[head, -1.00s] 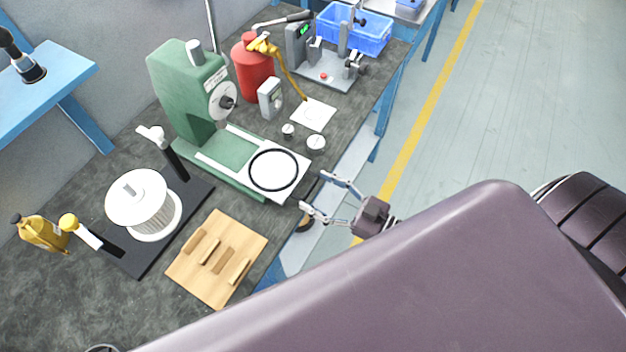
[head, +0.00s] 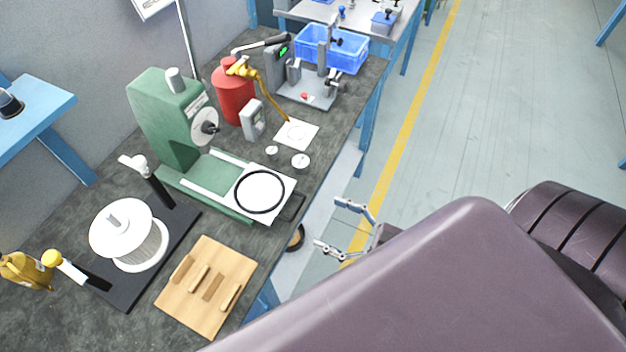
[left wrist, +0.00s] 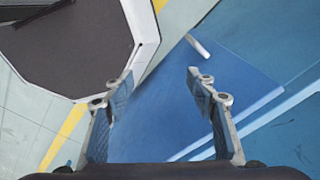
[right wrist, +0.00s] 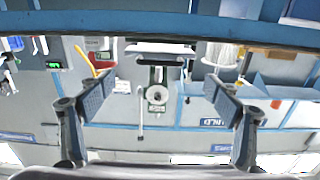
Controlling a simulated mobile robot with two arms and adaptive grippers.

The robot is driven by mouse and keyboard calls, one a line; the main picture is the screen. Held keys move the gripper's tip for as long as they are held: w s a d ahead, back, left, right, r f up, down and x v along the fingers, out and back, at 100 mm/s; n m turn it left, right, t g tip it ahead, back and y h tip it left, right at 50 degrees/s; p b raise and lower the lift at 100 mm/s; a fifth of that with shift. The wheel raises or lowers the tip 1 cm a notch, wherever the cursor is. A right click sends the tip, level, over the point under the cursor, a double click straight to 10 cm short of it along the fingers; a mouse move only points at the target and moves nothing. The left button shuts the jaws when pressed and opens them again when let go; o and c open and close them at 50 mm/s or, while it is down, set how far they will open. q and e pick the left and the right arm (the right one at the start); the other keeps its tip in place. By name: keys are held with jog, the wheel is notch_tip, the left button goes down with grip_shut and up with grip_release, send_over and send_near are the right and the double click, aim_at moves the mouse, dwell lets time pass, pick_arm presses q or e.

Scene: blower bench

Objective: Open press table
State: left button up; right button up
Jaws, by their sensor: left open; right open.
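The green press (head: 168,115) stands on the dark bench. Its white sliding table (head: 278,205), with a black ring (head: 260,191) on it, sits in front of the column by the bench edge. A dark handle (head: 293,207) sticks out from the table's front. My right gripper (head: 332,223) is open and empty, beyond the bench edge and apart from the handle. The right wrist view shows the press (right wrist: 157,93) and the table (right wrist: 160,47) between the open fingers (right wrist: 160,83). My left gripper (left wrist: 160,78) is open and empty, over blue surfaces; it is not in the head view.
A wooden block board (head: 207,285) and a white spool (head: 125,235) are nearer on the bench. A red canister (head: 232,95), a grey test stand (head: 310,90) and a blue crate (head: 345,55) stand farther along.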

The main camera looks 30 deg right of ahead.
jog(key=v, duration=0.5)
jog(key=shift+s+d, duration=0.1)
dwell(0.3)
jog(key=s+d+f+m+g+h+b, duration=0.1)
jog(key=s+f+g+h, duration=0.15)
jog(key=f, duration=0.65)
jog(key=s+d+f+m+g+h, duration=0.1)
jog(key=d+f+m+h, duration=0.15)
jog(key=f, duration=0.55)
jog(key=s+f+g+h+b, duration=0.1)
jog(key=f+h, duration=0.2)
jog(key=f, duration=0.6)
jog(key=s+a+f+g+h+b, duration=0.1)
jog(key=s+a+f+g, duration=0.2)
jog(key=s+f, duration=0.5)
jog(key=s+a+f+g, duration=0.4)
jog(key=s+f+g, duration=0.2)
jog(key=s, duration=0.6)
notch_tip(320, 180, down, 2)
jog(key=shift+a+m+h+b, duration=0.2)
jog(key=shift+m+h+b, duration=0.15)
jog(key=shift+h+b, duration=0.05)
